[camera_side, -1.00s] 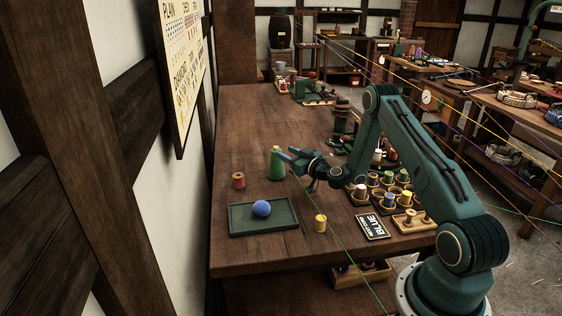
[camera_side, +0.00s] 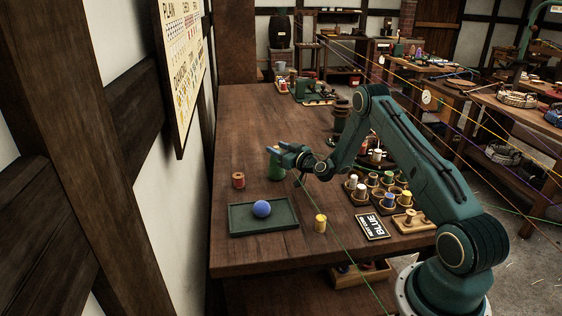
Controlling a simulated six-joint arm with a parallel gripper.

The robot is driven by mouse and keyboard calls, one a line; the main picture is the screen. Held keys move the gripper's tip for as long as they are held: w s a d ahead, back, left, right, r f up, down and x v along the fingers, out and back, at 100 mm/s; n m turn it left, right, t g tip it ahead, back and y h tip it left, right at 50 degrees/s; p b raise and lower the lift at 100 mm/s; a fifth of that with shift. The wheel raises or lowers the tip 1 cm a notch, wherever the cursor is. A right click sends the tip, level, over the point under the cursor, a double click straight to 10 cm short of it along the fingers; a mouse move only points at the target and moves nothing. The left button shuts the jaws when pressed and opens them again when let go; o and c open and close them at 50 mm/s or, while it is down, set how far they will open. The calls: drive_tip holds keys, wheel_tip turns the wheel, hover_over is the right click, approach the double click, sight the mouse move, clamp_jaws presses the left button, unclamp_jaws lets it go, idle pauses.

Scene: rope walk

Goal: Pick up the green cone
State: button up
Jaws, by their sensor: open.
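A green tray (camera_side: 240,227) with a blue ball (camera_side: 262,208) lies in front of the cone. A red spool (camera_side: 238,180) stands left and a yellow spool (camera_side: 320,223) nearer. Several spools and a BLUE sign (camera_side: 374,227) are at right. The table behind is mostly clear.

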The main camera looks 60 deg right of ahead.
drive_tip(key=shift+w+d, duration=0.15)
drive_tip(key=shift+w, duration=0.5)
clamp_jaws()
